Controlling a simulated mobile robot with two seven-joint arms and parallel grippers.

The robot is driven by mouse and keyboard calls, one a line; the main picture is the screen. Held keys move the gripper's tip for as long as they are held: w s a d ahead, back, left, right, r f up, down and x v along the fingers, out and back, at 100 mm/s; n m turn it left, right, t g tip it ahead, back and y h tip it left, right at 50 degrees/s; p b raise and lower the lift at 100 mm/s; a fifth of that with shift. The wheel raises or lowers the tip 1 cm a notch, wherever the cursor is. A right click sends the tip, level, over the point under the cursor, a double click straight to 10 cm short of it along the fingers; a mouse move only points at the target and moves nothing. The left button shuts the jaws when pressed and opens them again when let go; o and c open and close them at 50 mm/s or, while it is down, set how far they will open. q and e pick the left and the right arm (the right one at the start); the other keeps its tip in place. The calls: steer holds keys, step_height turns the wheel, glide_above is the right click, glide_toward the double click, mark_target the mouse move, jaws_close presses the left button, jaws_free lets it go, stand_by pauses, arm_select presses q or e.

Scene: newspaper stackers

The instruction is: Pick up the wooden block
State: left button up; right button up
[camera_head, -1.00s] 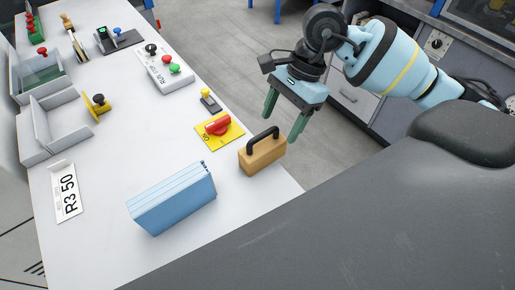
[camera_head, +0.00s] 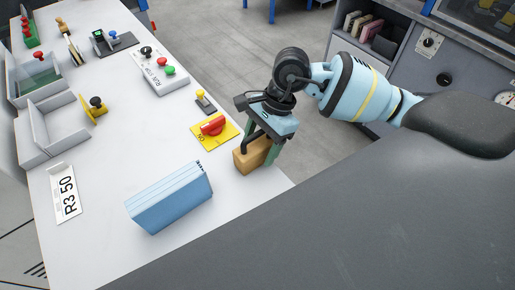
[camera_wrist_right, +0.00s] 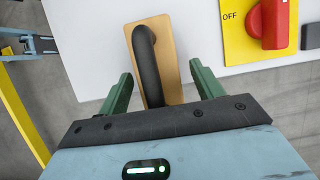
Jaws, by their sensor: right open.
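The wooden block (camera_head: 243,161) stands on the white table near its right edge, with a black handle on top. In the right wrist view the block (camera_wrist_right: 171,52) and its black handle (camera_wrist_right: 147,62) lie ahead of and between the fingers. My right gripper (camera_head: 263,150) is right at the block in the head view, its green fingers partly in front of it. In the right wrist view the gripper (camera_wrist_right: 162,85) is open, one finger on each side of the handle. I cannot tell whether the fingers touch the block. My left gripper is not in view.
A yellow plate with a red switch (camera_head: 213,126) lies just beyond the block. A blue stack (camera_head: 171,200) stands to its left. White trays (camera_head: 55,125), a button box (camera_head: 158,71) and an R3 50 sign (camera_head: 65,194) are farther left.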

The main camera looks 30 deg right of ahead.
mark_target(261, 133)
steer(key=c, duration=1.2)
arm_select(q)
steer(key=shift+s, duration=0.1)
arm_select(e)
steer(key=shift+r, duration=0.2)
steer(key=shift+r, duration=0.65)
steer(key=shift+s+a+r+b, duration=0.15)
steer(key=shift+r, duration=0.35)
steer(key=shift+s+a+r+b, duration=0.1)
steer(key=shift+r+b, duration=0.05)
steer(key=shift+r, duration=0.3)
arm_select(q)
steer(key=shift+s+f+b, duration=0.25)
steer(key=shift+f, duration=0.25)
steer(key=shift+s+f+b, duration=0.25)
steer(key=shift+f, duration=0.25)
arm_select(e)
steer(key=s+a, duration=0.3)
steer(key=s, duration=0.1)
steer(key=s+a+r, duration=0.1)
steer(key=s+a, duration=0.2)
steer(key=s, duration=0.1)
steer(key=s+a, duration=0.3)
steer(key=s, duration=0.1)
steer(key=shift+a+r, duration=0.25)
steer(key=shift+a, duration=0.1)
